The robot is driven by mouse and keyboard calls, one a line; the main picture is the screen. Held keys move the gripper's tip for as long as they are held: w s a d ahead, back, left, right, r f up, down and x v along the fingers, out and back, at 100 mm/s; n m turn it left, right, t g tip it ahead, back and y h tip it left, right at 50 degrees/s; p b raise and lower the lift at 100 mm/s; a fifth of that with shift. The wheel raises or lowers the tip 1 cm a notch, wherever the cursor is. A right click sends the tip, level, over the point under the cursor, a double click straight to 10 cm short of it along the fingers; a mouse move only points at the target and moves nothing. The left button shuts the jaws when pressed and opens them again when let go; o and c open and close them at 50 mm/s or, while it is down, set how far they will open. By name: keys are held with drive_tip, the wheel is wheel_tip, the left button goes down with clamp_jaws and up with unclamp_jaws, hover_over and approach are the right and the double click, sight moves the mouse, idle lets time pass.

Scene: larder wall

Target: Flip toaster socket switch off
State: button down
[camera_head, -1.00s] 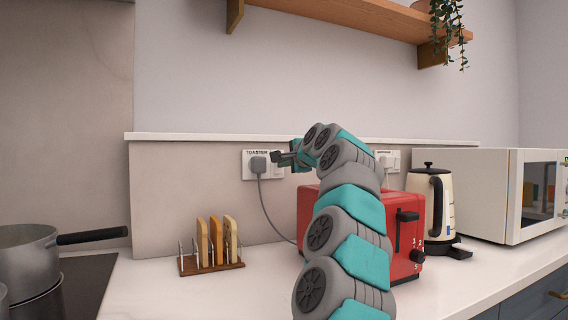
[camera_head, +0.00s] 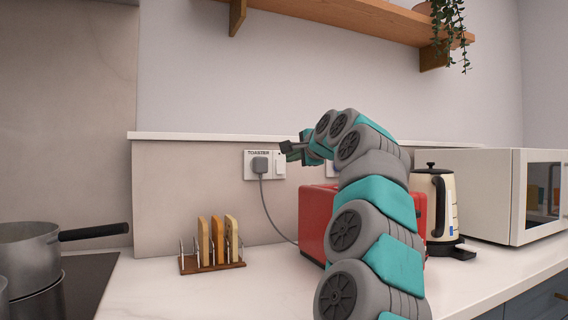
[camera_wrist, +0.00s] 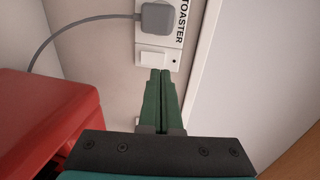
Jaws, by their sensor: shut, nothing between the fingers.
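The socket plate labelled TOASTER (camera_head: 252,175) is on the wall panel; it also shows in the wrist view (camera_wrist: 173,25). A grey plug (camera_head: 260,164) sits in it, and in the wrist view (camera_wrist: 157,18) its cord runs off left. The white switch (camera_head: 280,168) is at the plate's right side; in the wrist view (camera_wrist: 153,57) it lies just beyond my fingertips. I cannot tell its position. My gripper (camera_head: 286,147) is shut and empty, near the plate's upper right. In the wrist view my gripper (camera_wrist: 160,73) appears close to the switch; contact is unclear.
The red toaster (camera_head: 315,215) stands below, partly hidden by my arm. A toast rack (camera_head: 212,265) is left of it. A kettle (camera_head: 440,200) and microwave (camera_head: 480,190) stand right. A second socket (camera_head: 332,171) is mostly hidden behind my arm. A shelf (camera_head: 340,12) is above.

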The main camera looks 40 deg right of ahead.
drive_tip(key=r+v, duration=0.1)
drive_tip(key=v, duration=0.6)
drive_tip(key=shift+s+r+b, duration=0.25)
drive_tip(key=shift+r+b, duration=0.05)
drive_tip(key=shift+r, duration=0.2)
drive_tip(key=shift+d, duration=0.15)
